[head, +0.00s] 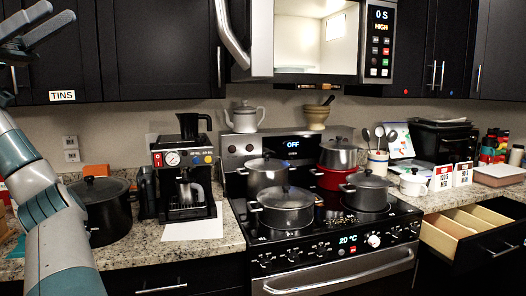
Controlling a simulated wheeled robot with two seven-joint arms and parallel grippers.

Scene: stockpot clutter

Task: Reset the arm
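My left arm (45,210) rises along the left edge of the head view. Its gripper (58,14) is at the top left, raised in front of the dark upper cabinets. The two grey fingers are apart with nothing between them, so it is open and empty. My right gripper is not in view. A large black lidded stockpot (108,215) stands on the left counter, just right of my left forearm, which hides part of that counter.
Several lidded pots, including a grey one (285,208), crowd the stove (345,238). A coffee machine (186,175) stands left of it. A drawer (470,228) is open at right. The microwave door (232,35) hangs open above. Upper cabinets (150,50) flank my gripper.

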